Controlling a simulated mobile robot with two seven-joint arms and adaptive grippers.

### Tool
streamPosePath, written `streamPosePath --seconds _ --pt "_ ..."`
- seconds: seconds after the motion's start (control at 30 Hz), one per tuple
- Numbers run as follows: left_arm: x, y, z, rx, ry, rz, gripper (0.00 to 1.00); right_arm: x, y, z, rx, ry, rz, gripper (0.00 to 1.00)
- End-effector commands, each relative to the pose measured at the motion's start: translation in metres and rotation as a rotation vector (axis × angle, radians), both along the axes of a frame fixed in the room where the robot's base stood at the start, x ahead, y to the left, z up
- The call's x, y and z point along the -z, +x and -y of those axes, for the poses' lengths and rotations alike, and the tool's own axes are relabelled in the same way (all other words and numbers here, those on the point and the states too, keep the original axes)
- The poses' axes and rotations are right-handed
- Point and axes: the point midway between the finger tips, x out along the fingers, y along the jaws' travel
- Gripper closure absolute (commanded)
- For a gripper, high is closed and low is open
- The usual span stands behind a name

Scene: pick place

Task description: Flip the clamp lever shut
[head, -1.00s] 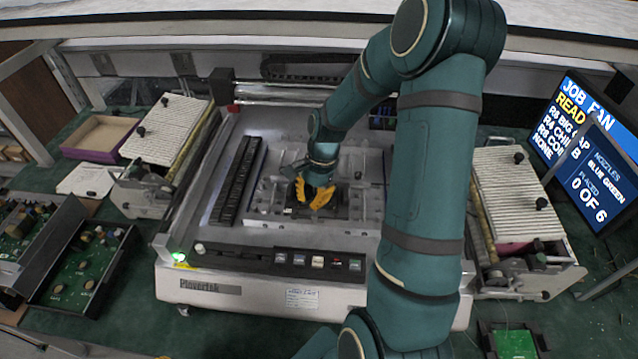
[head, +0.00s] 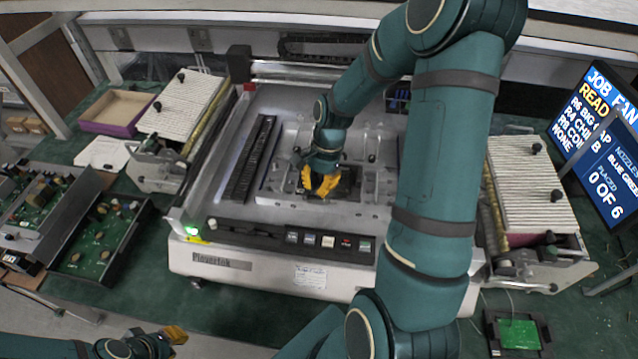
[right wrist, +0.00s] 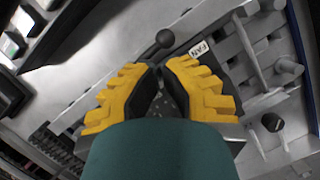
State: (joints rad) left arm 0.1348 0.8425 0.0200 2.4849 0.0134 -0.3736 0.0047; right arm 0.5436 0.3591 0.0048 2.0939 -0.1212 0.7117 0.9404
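My right gripper (head: 320,188) points down over the dark fixture (head: 345,190) on the machine's bed. In the right wrist view its yellow fingers (right wrist: 160,72) lean together with a narrow gap between their dark pads; nothing is clearly held. A lever with a black ball knob (right wrist: 165,38) shows just beyond the fingertips, apart from them. I cannot tell for sure whether this is the clamp lever. Another black knob (head: 371,157) stands right of the gripper in the head view. My left gripper (head: 174,334) is at the lower left, away from the machine; its opening is unclear.
The machine (head: 265,262) has a front button panel. A ribbed feeder (head: 190,105) stands left of it and another (head: 520,185) right. Circuit boards lie in trays (head: 95,245) at the left. A screen (head: 600,140) stands at the right.

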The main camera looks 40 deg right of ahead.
Motion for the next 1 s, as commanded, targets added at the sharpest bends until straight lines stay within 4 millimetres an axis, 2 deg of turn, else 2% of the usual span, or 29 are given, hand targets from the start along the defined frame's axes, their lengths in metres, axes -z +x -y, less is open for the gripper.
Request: streamPosePath --seconds 1.0 --pt "-0.016 -0.001 -0.001 0.001 -0.003 0.0 0.82 0.001 -0.013 -0.027 -0.935 0.002 -0.003 1.0"
